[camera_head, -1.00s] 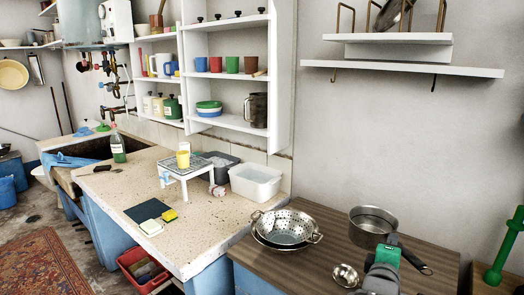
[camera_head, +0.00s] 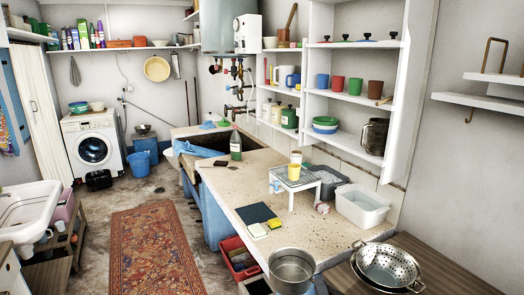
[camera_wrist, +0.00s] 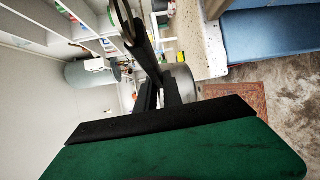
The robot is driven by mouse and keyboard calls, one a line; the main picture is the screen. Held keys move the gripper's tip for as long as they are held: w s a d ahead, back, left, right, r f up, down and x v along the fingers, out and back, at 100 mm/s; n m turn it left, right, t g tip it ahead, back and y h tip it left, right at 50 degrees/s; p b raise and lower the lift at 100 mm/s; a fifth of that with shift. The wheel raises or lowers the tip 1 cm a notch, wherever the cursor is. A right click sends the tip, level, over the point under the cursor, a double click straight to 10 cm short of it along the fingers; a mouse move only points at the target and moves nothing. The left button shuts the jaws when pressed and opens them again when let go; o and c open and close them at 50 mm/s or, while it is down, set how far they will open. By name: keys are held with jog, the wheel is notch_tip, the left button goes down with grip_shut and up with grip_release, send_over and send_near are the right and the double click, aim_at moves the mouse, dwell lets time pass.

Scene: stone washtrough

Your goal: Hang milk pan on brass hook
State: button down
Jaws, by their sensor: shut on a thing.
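The milk pan (camera_head: 291,270) is a grey metal pan at the bottom edge of the head view, in front of the counter's near end. Its handle is out of that view. In the wrist view the dark handle (camera_wrist: 145,45) runs up to a ring-shaped end, and part of the grey pan body (camera_wrist: 181,82) shows behind my fingers. My gripper (camera_wrist: 159,92) is shut on the handle; it is outside the head view. The brass hook (camera_head: 469,116) hangs under the lower white wall shelf at the right, well away from the pan.
A metal colander (camera_head: 390,264) sits on the wooden top at lower right. The stone counter (camera_head: 245,180) holds a white tub (camera_head: 362,206), a small white stand (camera_head: 297,181) and a green bottle (camera_head: 235,145). A red rug (camera_head: 155,250) lies on open floor at left.

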notch_tip(320, 180, up, 6)
jog(key=s+f, duration=0.1)
jog(key=s, duration=0.2)
jog(key=s+d+f+m+g+h+b, duration=0.1)
jog(key=s+d+m+h+b, duration=0.2)
jog(key=d, duration=0.6)
jog(key=s+d+f+m+g+h+b, duration=0.1)
jog(key=d+m+g+h, duration=0.15)
jog(key=d+h, duration=0.45)
jog(key=s+d+f+m+g+h+b, duration=0.1)
jog(key=s+d+m+b, duration=0.15)
jog(key=d, duration=0.85)
jog(key=s+d+m+g+h+b, duration=0.1)
jog(key=s+d+m+g+h, duration=0.2)
jog(key=s+d, duration=0.5)
jog(key=s+d+r+m+g+h+b, duration=0.1)
jog(key=s+d+m+g, duration=0.4)
jog(key=s, duration=0.7)
jog(key=d+g+h+b, duration=0.1)
jog(key=d+g, duration=0.1)
jog(key=shift+d+h, duration=0.4)
